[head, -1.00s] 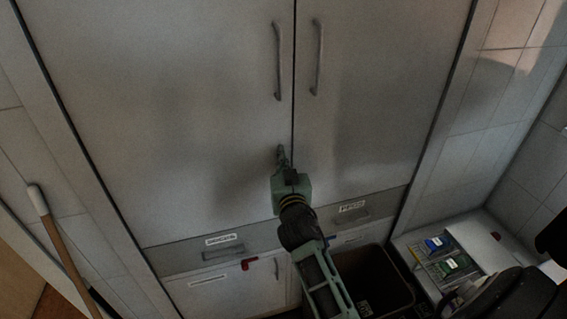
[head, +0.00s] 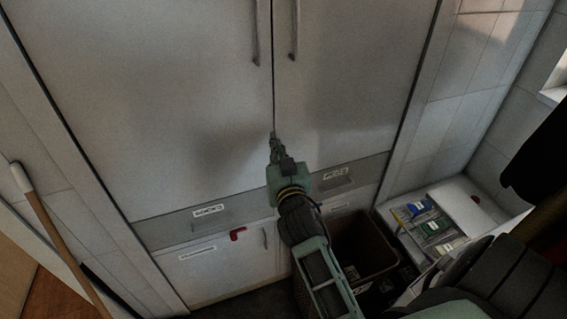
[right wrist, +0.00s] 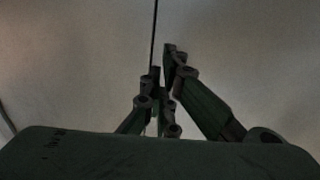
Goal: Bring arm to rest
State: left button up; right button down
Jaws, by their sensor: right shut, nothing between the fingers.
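My right gripper (head: 273,138) is in the middle of the head view, in front of the tall white double-door cabinet (head: 160,110). Its fingers point up the picture, near the gap between the two doors. In the right wrist view the gripper's fingers (right wrist: 161,75) are close together with nothing between them, and the pale cabinet front fills the background. I cannot tell how far the fingertips are from the doors. Black and green arm parts of mine show at the lower right of the head view. My left gripper does not show.
Two long door handles (head: 258,35) are at the top. Below the doors are labelled drawers and a lower cupboard with a red hook (head: 238,233). A dark open bin (head: 352,240) stands beside my arm. A tray of coloured packs (head: 436,228) is at right, a broom handle (head: 55,235) at left.

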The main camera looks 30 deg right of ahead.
jog(key=shift+d+v, duration=0.25)
jog(key=shift+v, duration=2.25)
jog(key=a+f+n+g+y+b, duration=0.1)
jog(key=a+f+n+g+y, duration=0.15)
jog(key=f, duration=0.85)
jog(key=a+f+n+g+y, duration=0.15)
jog(key=a+f, duration=0.25)
jog(key=f, duration=0.8)
jog(key=s+a+f+g+y, duration=0.15)
jog(key=s+f, duration=0.25)
jog(key=f, duration=0.5)
jog(key=s+a+f+g+y, duration=0.1)
jog(key=s+a+f+g, duration=0.2)
jog(key=f, duration=0.5)
jog(key=s+a+f+n+g+b, duration=0.1)
jog(key=s+f+n+g, duration=0.15)
jog(key=s+f, duration=1.55)
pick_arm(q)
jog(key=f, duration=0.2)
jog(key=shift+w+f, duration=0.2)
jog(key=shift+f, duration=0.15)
pick_arm(e)
jog(key=s+d+f+g, duration=0.1)
jog(key=s+f+g, duration=0.1)
jog(key=s, duration=0.7)
jog(key=s+d+f+g, duration=0.2)
jog(key=s+f, duration=0.2)
jog(key=s, duration=0.6)
jog(key=shift+s+g, duration=0.25)
jog(key=shift+g, duration=0.05)
